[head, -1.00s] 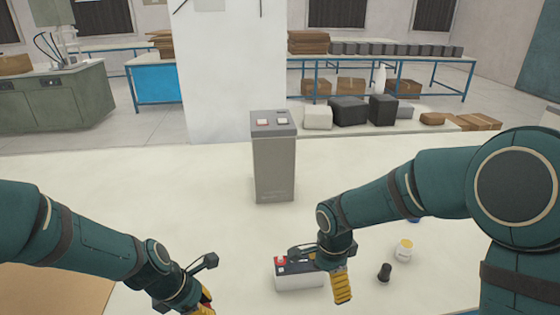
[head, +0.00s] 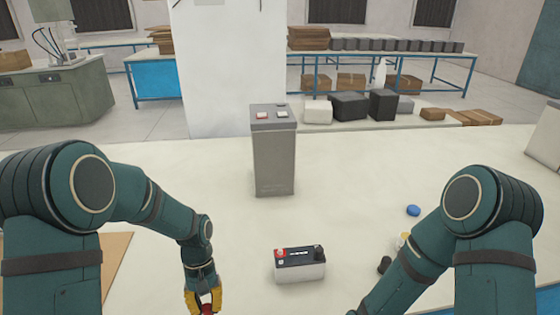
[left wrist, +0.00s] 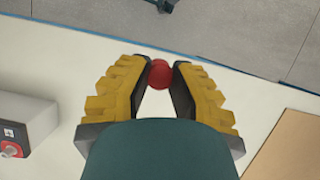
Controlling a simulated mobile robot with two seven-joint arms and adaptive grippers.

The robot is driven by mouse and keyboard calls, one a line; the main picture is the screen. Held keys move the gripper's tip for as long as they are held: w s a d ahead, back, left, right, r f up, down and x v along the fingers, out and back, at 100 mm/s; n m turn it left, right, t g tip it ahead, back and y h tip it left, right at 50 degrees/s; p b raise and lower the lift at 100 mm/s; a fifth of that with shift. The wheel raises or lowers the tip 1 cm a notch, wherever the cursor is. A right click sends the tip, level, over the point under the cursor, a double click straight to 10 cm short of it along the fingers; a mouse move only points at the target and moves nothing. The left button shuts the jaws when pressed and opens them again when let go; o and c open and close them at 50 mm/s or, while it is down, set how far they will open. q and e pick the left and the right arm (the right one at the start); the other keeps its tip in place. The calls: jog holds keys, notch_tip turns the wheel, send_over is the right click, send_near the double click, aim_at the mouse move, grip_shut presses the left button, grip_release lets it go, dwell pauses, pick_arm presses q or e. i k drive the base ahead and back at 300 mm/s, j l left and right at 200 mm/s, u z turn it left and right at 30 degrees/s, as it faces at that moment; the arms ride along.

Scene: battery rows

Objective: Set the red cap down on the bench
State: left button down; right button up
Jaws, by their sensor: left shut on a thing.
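The red cap (left wrist: 160,74) is pinched between the fingertips of my left gripper (left wrist: 161,72) in the left wrist view. In the head view my left gripper (head: 204,296) points down over the pale bench (head: 180,265), left of the battery, with a bit of the red cap (head: 207,308) showing at its tips. I cannot tell whether the cap touches the bench. The white battery with a black top (head: 300,268) stands upright on the bench, with a red terminal at its left. It shows partly in the left wrist view (left wrist: 30,115). My right gripper is below the head view's lower edge.
A blue cap (head: 413,210) lies at the right. A dark cap (head: 384,265) and a small white pot (head: 403,240) are partly behind my right arm. A grey pillar box (head: 274,160) stands at the back. A brown mat (head: 120,262) lies left. Bench between gripper and battery is clear.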

aim_at(322, 228)
jog(key=i+l+z, duration=0.15)
jog(key=l+z, duration=0.15)
jog(key=i+l+z, duration=0.25)
jog(key=l, duration=0.2)
jog(key=i+l+z, duration=0.15)
jog(key=l+z, duration=0.15)
